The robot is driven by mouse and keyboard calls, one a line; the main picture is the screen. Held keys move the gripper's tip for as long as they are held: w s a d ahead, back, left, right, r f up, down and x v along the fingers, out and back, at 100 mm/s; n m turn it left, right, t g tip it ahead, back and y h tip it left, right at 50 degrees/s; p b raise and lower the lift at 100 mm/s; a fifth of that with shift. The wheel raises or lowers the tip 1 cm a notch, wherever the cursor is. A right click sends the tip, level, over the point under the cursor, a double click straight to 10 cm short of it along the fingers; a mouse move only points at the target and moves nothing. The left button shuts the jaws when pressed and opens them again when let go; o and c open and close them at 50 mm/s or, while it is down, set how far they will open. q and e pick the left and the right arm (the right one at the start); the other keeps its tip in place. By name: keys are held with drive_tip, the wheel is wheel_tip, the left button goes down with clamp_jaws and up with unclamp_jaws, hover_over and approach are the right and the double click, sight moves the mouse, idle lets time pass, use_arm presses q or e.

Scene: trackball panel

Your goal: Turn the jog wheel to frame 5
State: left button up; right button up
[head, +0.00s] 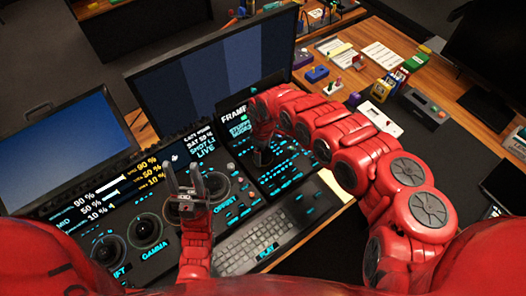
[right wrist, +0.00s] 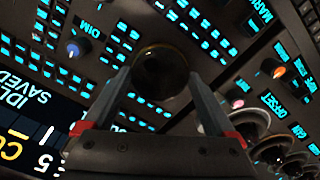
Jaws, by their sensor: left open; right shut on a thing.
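In the right wrist view a dark, round, glossy knob (right wrist: 163,72), which looks like the jog wheel, sits between the two fingers of my right gripper (right wrist: 160,85). The right gripper is shut on it. In the head view my right gripper (head: 263,152) reaches down onto the right part of the panel, and its own arm hides much of the area. A small screen (head: 236,118) beside it shows "FRAME"; its number is hidden by my arm. My left gripper (head: 185,168) is open and empty, fingers pointing up, over the panel's middle near other trackballs.
Trackballs (head: 145,231) with ring surrounds lie at the panel's left. A keyboard (head: 258,240) lies in front. A large monitor (head: 215,75) stands behind the panel. In the wrist view a blue-tipped knob (right wrist: 74,48) and lit buttons surround the held knob.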

drive_tip(key=shift+m, duration=0.6)
drive_tip(key=o, duration=1)
drive_tip(key=shift+o, duration=0.2)
wheel_tip(320, 180, up, 11)
drive_tip(key=b, duration=0.1)
wheel_tip(320, 180, up, 7)
drive_tip(key=p, duration=0.2)
hover_over(264, 153)
drive_tip(key=shift+s+a+f, duration=0.2)
drive_tip(key=shift+s+f, duration=0.05)
drive_tip(key=shift+f, duration=0.1)
